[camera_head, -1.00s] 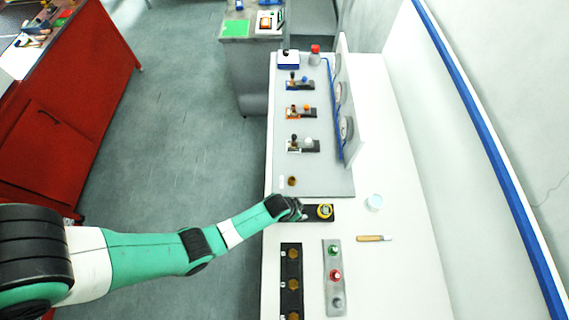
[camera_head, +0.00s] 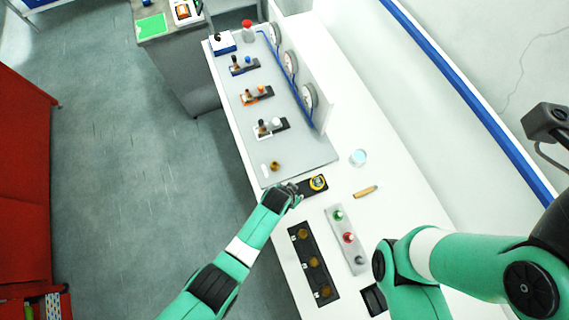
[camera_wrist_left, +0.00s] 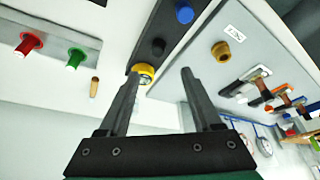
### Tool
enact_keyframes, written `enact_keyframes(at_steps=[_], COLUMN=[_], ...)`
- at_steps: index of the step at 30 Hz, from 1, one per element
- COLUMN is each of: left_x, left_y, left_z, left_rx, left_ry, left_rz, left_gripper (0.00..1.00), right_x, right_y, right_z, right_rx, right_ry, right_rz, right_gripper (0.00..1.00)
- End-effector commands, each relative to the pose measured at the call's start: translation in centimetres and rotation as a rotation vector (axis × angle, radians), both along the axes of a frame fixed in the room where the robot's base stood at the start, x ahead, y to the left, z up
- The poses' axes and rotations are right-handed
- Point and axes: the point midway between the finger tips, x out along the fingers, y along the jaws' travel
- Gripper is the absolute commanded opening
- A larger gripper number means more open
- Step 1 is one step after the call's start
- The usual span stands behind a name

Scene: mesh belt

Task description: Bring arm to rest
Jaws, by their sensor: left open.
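My left arm (camera_head: 247,243) comes in from the bottom of the head view and reaches up to the bench. My left gripper (camera_head: 293,190) is beside the black block with a yellow-ringed knob (camera_head: 318,183). In the left wrist view the gripper (camera_wrist_left: 158,85) is open, with nothing between its fingers. The yellow-ringed knob (camera_wrist_left: 145,72) shows beyond the left fingertip; I cannot tell whether they touch. My right arm (camera_head: 460,262) is bent at the right of the head view. Its gripper is not clearly visible.
Several lever valves and gauges (camera_head: 309,97) stand farther back. Floor (camera_head: 120,170) is open left.

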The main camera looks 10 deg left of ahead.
Motion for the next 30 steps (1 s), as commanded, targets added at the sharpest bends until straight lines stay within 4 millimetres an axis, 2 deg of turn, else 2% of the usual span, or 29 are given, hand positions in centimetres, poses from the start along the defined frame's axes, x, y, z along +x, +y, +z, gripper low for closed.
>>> enact_keyframes(at_steps=[20, 23, 26, 29, 30], left_x=[0.0, 1.2, 4.9, 9.9, 12.0], left_y=[0.2, 1.2, 2.4, 3.4, 3.9], left_z=[0.0, 0.6, 3.6, 9.6, 12.5], left_rx=[0.001, -0.004, -0.031, -0.080, -0.101], left_ry=[0.000, -0.011, -0.081, -0.220, -0.287], left_rz=[0.004, 0.033, 0.081, 0.126, 0.144], left_gripper=[0.66, 0.66, 0.66, 0.66, 0.66], right_x=[0.0, 0.0, 0.0, 0.0, 0.0], right_y=[0.0, 0.0, 0.0, 0.0, 0.0], right_z=[0.0, 0.0, 0.0, 0.0, 0.0], right_rx=[0.000, 0.000, 0.000, 0.000, 0.000], right_ry=[0.000, 0.000, 0.000, 0.000, 0.000], right_rz=[0.000, 0.000, 0.000, 0.000, 0.000], right_gripper=[0.63, 0.63, 0.63, 0.63, 0.63])
